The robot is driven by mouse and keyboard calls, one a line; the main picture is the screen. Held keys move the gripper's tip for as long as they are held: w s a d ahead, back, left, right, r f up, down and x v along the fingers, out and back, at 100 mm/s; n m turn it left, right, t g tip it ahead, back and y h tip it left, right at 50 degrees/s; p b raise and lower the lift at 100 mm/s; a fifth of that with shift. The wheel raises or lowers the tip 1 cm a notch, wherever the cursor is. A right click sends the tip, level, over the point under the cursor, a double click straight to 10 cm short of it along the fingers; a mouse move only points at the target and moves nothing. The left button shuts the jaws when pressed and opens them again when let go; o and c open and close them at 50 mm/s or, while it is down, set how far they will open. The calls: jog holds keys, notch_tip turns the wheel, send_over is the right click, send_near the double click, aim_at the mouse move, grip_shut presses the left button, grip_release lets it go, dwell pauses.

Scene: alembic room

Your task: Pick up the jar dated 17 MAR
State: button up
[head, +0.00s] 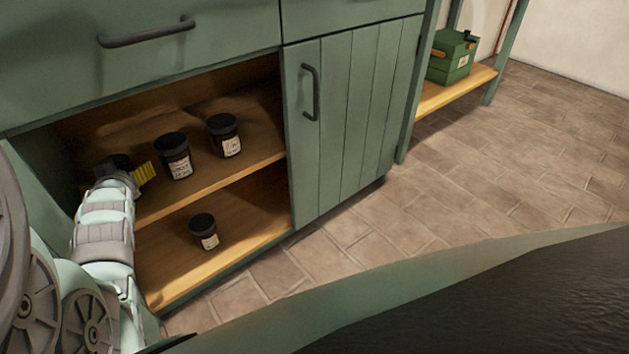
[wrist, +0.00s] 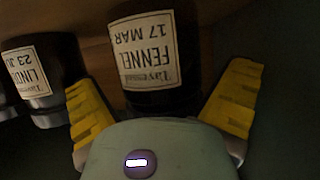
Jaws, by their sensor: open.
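The jar dated 17 MAR (wrist: 150,50) is dark with a cream label reading FENNEL. It shows upside down in the wrist view, between the two yellow fingers of my gripper (wrist: 163,92). The fingers are open and stand apart on either side of it; a gap shows at the right, and contact at the left cannot be told. In the head view my gripper (head: 137,177) is at the left end of the cupboard's upper shelf. The dark lid of a jar (head: 120,161) shows just behind it, mostly hidden.
In the head view, two jars (head: 174,157) (head: 224,136) stand right along the upper shelf (head: 215,177), and one (head: 204,231) on the lower. The right cupboard door (head: 345,115) is shut.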

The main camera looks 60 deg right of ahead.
jog(key=shift+w+d+f, duration=0.1)
jog(key=shift+w+d, duration=0.2)
jog(key=shift+w, duration=0.15)
jog(key=shift+s, duration=0.1)
jog(key=shift+a, duration=0.1)
jog(key=shift+c, duration=0.7)
jog(key=c, duration=1)
